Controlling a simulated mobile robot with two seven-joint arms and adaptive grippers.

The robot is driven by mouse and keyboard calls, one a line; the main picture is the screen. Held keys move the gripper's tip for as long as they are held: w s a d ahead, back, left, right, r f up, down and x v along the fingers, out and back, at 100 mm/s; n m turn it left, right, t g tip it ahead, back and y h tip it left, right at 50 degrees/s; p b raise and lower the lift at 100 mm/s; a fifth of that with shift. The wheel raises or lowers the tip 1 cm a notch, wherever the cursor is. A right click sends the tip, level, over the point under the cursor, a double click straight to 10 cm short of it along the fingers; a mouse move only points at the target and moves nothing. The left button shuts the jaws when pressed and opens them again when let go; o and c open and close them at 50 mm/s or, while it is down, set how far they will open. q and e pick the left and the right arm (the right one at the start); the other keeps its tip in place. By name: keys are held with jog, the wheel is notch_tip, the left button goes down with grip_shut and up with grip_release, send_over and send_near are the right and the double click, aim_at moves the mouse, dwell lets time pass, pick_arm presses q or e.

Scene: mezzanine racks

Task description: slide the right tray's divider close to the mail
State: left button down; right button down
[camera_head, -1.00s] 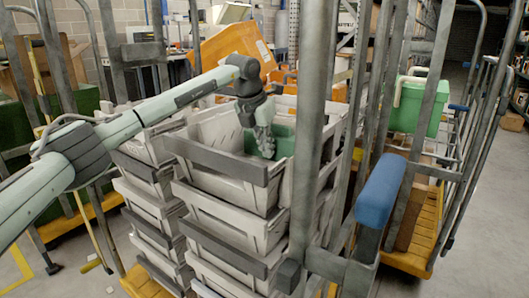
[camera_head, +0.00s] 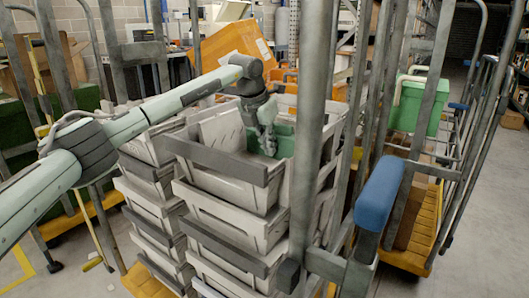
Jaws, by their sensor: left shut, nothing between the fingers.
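The right tray (camera_head: 222,187) is the grey-white top tray of the nearer stack, with a dark grey bar along its front. A green upright panel (camera_head: 285,142), which looks like the divider, stands inside it towards the right. My left gripper (camera_head: 269,151) points down into the tray, shut and empty, in front of the green panel. Whether it touches the panel I cannot tell. A pale flat piece (camera_head: 222,130) shows at the left inside the tray; I cannot tell if it is mail. The tray floor is hidden by the front wall. My right gripper is not in view.
A grey upright post (camera_head: 310,120) stands close to the tray's right side. A blue-capped handle (camera_head: 378,190) is at front right. Another tray stack (camera_head: 150,148) stands at the left. A green bin (camera_head: 418,105) hangs at the right.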

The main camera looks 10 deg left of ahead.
pick_arm(q)
jog(key=shift+w+d+p, duration=0.2)
jog(key=shift+w+p, duration=0.2)
jog(key=shift+w, duration=0.15)
dwell(0.8)
dwell(0.3)
jog(key=shift+s+a+b, duration=0.3)
jog(key=shift+s, duration=0.45)
notch_tip(320, 180, up, 13)
jog(key=p, duration=0.3)
dwell(0.4)
